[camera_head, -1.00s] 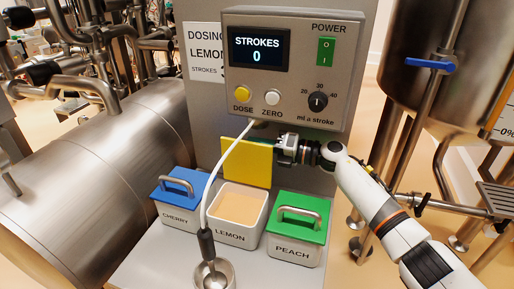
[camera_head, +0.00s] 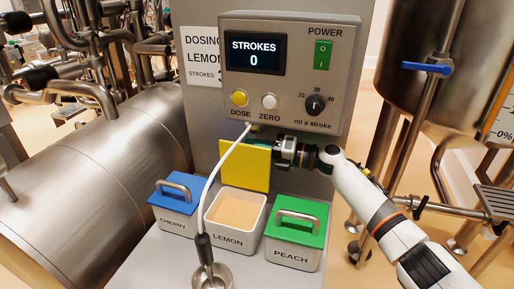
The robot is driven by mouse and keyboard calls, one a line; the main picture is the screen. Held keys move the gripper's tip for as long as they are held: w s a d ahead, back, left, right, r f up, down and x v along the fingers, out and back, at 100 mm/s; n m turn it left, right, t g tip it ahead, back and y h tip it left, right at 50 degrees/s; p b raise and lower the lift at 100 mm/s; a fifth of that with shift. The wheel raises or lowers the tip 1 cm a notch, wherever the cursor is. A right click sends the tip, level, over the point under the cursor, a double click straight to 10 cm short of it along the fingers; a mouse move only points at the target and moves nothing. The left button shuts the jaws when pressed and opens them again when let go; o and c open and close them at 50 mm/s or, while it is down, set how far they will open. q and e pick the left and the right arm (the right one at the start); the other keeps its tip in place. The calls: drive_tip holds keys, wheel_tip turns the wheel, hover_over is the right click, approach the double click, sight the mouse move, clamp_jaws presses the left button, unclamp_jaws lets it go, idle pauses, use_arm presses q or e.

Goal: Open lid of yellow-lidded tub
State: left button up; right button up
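The lemon tub (camera_head: 228,239) is a white box in the middle of three tubs, with pale powder showing inside. Its yellow lid (camera_head: 243,169) is open and stands about upright behind the tub's opening, its flat underside towards me. My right gripper (camera_head: 284,151) is at the lid's right edge, in front of the grey panel. Its fingertips are hidden behind the lid, so I cannot see whether they hold it. My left gripper is not in view.
The cherry tub with a blue lid (camera_head: 171,200) stands left, the peach tub with a green lid (camera_head: 300,232) right; both are closed. A white hose (camera_head: 212,183) runs down in front to a metal cup (camera_head: 207,278). The dosing box (camera_head: 284,76) hangs above.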

drive_tip(key=shift+d, duration=0.1)
drive_tip(key=b+v, duration=0.1)
drive_tip(key=v, duration=1.1)
